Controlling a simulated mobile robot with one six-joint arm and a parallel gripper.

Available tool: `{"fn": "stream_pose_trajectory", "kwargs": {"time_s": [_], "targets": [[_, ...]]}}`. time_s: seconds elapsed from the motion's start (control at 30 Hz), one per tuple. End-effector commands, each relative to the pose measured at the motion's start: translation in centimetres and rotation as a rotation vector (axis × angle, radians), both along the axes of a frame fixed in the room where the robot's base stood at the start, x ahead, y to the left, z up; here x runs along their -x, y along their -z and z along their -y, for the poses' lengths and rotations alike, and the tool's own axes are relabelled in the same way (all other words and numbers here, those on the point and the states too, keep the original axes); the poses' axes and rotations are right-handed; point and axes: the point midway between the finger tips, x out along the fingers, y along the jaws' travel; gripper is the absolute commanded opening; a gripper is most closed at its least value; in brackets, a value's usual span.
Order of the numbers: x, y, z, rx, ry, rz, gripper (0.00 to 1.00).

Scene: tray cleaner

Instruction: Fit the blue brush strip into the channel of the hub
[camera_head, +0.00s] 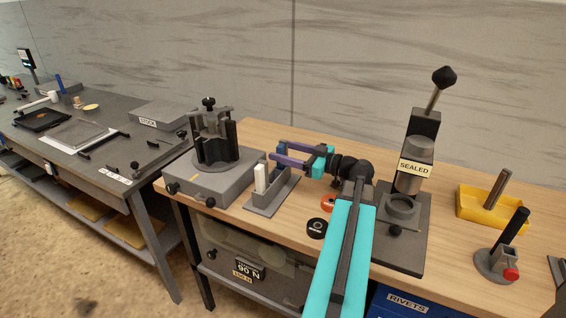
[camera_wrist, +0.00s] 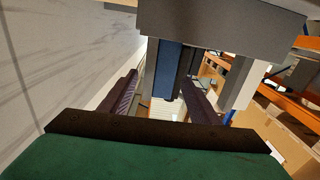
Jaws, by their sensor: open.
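The hub (camera_head: 213,140) is a dark upright drum with vertical channels, on a grey block (camera_head: 200,182) at the left end of the wooden table. My gripper (camera_head: 274,151) is open, its two dark purple fingers pointing left toward the hub, above the strip holder (camera_head: 266,208). In the wrist view, the blue brush strip (camera_wrist: 168,72) shows between my gripper's fingers (camera_wrist: 160,90), with gaps on both sides. It meets a grey body (camera_wrist: 215,18) at the top of that view. In the head view I cannot make out the blue strip; a finger may hide it.
A white strip (camera_head: 261,177) stands in the holder, also in the wrist view (camera_wrist: 238,84). A black ring (camera_head: 317,228) and an orange part (camera_head: 328,203) lie near my arm. A lever press (camera_head: 417,155) stands right, with a yellow tray (camera_head: 490,212) beyond it.

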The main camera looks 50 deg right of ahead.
Motion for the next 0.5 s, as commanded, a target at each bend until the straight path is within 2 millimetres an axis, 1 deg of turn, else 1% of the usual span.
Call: {"fn": "stream_pose_trajectory", "kwargs": {"time_s": [0.17, 0.5], "targets": [[-0.6, -0.2, -0.1, 0.0, -0.001, 0.0, 0.56], [-4.1, -0.4, -0.8, -0.001, -0.001, 0.0, 0.56]]}}
